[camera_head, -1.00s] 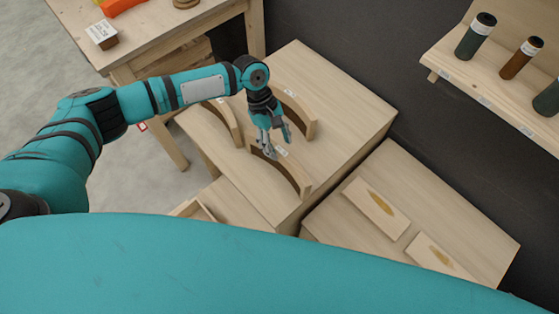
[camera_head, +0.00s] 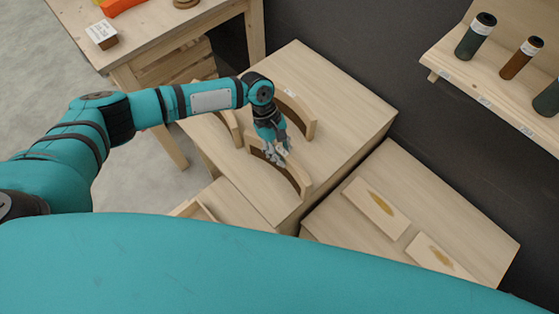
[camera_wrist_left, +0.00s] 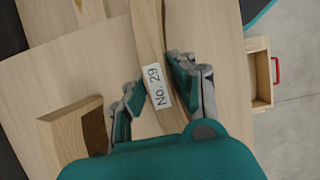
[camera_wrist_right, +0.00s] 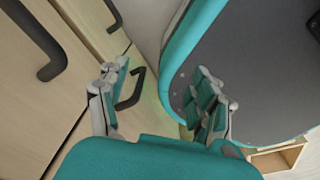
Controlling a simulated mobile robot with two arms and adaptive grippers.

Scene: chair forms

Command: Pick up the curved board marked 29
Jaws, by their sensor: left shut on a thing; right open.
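The curved board marked 29 (camera_head: 296,177) stands on edge on the pale wooden cabinet top, nearest the front of the three curved boards. Its white "No. 29" label (camera_wrist_left: 158,86) reads clearly in the left wrist view, on the light wooden edge. My left gripper (camera_head: 277,155) has come down over this board from above. Its fingers lie on both sides of the board, shut on it near the label; the gripper hides part of the board in the head view. My right gripper (camera_wrist_right: 155,85) is open and empty in the right wrist view.
Two other curved boards stand close by, one behind (camera_head: 308,118) and one to the left (camera_head: 234,124). A lower surface at right holds two flat boards (camera_head: 377,207). A shelf with dark cylinders (camera_head: 475,38) is at upper right. Dark handles (camera_wrist_right: 40,40) are near my right gripper.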

